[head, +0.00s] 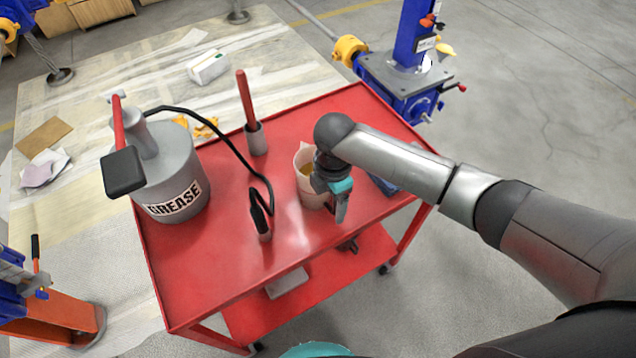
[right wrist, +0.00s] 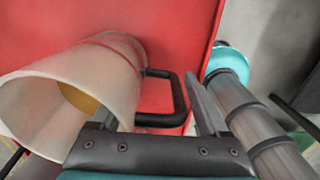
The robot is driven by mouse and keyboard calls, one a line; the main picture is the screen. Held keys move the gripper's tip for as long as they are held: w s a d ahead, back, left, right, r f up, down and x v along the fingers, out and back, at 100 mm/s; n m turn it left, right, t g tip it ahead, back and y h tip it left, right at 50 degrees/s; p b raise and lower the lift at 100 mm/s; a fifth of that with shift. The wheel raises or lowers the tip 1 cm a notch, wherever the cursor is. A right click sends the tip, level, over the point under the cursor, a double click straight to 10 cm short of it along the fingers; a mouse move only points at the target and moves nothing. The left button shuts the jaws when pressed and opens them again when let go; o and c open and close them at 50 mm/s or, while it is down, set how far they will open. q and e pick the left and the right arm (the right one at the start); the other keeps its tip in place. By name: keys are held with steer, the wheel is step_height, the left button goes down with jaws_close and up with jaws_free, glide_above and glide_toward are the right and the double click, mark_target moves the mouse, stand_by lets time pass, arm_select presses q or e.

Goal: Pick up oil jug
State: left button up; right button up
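The oil jug (head: 312,191) is a whitish, open-topped container with yellow oil inside. It stands on the red cart (head: 225,262), partly hidden behind my right gripper (head: 341,208). In the right wrist view the jug (right wrist: 85,85) fills the left side, with its black handle (right wrist: 181,102) projecting to the right. My right gripper (right wrist: 152,98) is open there, its two fingers apart, with the handle showing in the gap between them. I cannot tell whether either finger touches the handle. My left gripper is not in view.
A grey grease can (head: 172,172) with a black hose stands on the cart's left. A red-handled tool (head: 247,100) stands upright behind the jug, and a small black-topped item (head: 262,216) stands to its left. A blue screw jack (head: 405,75) stands beyond the cart.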

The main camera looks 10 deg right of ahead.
jaws_close()
stand_by(0.4)
steer(key=shift+r, duration=0.15)
step_height(320, 180, up, 20)
steer(key=p, duration=0.4)
stand_by(0.5)
steer(key=s+d+r+m+b, duration=0.1)
steer(key=s+d+m+b, duration=0.1)
steer(key=m, duration=0.9)
steer(key=s+d+m+b, duration=0.3)
steer(key=s+m+b, duration=0.1)
steer(key=m, duration=0.7)
steer(key=shift+s+d+r, duration=0.15)
steer(key=shift+r, duration=0.25)
steer(key=shift+f, duration=0.1)
